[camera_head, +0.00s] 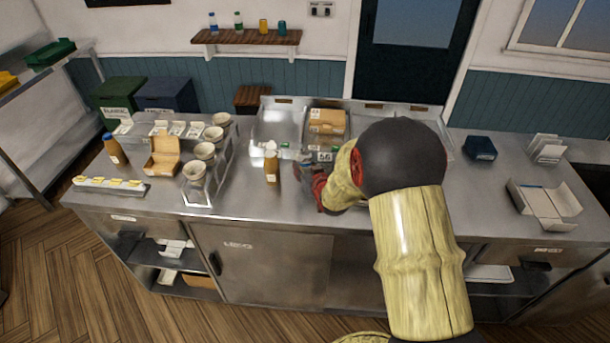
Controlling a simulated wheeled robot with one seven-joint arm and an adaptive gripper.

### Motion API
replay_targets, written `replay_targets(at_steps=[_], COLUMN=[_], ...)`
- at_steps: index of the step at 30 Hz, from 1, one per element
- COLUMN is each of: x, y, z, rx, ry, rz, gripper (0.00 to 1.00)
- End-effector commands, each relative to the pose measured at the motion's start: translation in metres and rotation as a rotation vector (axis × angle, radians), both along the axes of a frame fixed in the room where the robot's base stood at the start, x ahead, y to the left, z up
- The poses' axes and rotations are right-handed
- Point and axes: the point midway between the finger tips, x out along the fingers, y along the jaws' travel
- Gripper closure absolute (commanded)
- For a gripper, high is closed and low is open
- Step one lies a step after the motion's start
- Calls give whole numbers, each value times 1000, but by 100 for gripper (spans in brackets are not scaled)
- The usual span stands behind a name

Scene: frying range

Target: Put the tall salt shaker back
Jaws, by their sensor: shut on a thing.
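My gripper (309,178) is dark and red, low over the middle of the steel counter, left of my forearm. It is shut on a small greyish thing at its fingertips, which fits the tall salt shaker. That thing is mostly hidden by the gripper, so its shape and tilt cannot be told. A brown bottle (271,166) with a pale top and a white label stands upright on the counter, just left of the gripper and apparently apart from it.
A rack with several pale cups (205,151) and an open cardboard box (163,157) stand to the left. Another brown bottle (114,150) stands farther left. The fryer basin (277,122) lies behind. An open white box (544,200) is at right.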

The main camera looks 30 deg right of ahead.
Motion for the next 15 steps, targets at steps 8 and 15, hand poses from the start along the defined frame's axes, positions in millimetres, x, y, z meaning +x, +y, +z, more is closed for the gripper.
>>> replay_targets(at_steps=[8,15], x=[3,4], y=[0,0], z=[-33,-33], rx=[-1,-1], ry=[-1,-2], rz=[0,0], gripper=[100,100])
